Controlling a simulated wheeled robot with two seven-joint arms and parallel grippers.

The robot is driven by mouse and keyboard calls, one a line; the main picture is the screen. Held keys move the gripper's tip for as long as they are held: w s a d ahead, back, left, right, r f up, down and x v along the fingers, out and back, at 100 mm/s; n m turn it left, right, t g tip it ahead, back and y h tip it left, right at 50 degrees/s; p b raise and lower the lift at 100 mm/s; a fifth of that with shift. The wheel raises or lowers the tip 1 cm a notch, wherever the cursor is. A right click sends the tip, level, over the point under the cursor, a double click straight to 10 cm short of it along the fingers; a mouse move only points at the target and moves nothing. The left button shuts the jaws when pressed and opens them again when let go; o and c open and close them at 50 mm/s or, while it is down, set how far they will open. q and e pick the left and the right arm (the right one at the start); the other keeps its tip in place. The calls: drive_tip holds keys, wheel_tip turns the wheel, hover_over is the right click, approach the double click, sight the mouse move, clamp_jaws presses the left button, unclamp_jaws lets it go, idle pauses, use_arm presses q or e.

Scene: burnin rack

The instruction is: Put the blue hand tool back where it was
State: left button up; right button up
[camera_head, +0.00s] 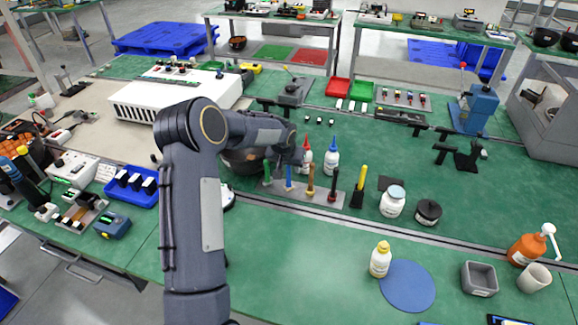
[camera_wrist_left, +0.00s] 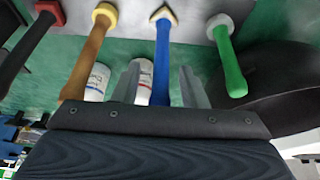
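The blue hand tool (camera_head: 289,178) stands upright in a grey strip holder (camera_head: 322,197), between a green tool (camera_head: 267,172) and an orange-brown tool (camera_head: 311,180). My right gripper is in neither view.
A red-capped bottle (camera_head: 305,157) and a blue-capped bottle (camera_head: 331,158) stand just behind the holder. A dark bowl (camera_head: 240,163) is close on its left, and a black stand with a yellow tool (camera_head: 359,187) is on its right.

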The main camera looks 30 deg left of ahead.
use_arm(q)
drive_tip(key=shift+r, duration=0.25)
drive_tip(key=shift+s+r, duration=0.1)
drive_tip(key=shift+r, duration=0.2)
drive_tip(key=s+d+r+b, duration=0.2)
drive_tip(key=s+d+r, duration=0.2)
drive_tip(key=s+r, duration=0.9)
drive_tip(key=s+d+h, duration=0.1)
drive_tip(key=s+d, duration=0.3)
drive_tip(key=s, duration=0.4)
drive_tip(key=s+d+h, duration=0.2)
drive_tip(key=s+d, duration=0.2)
drive_tip(key=s, duration=0.4)
drive_tip(key=s+d+m+t+h, duration=0.1)
drive_tip(key=s+d, duration=0.4)
drive_tip(key=s, duration=0.4)
drive_tip(key=shift+r+h, duration=0.2)
drive_tip(key=shift+h, duration=0.2)
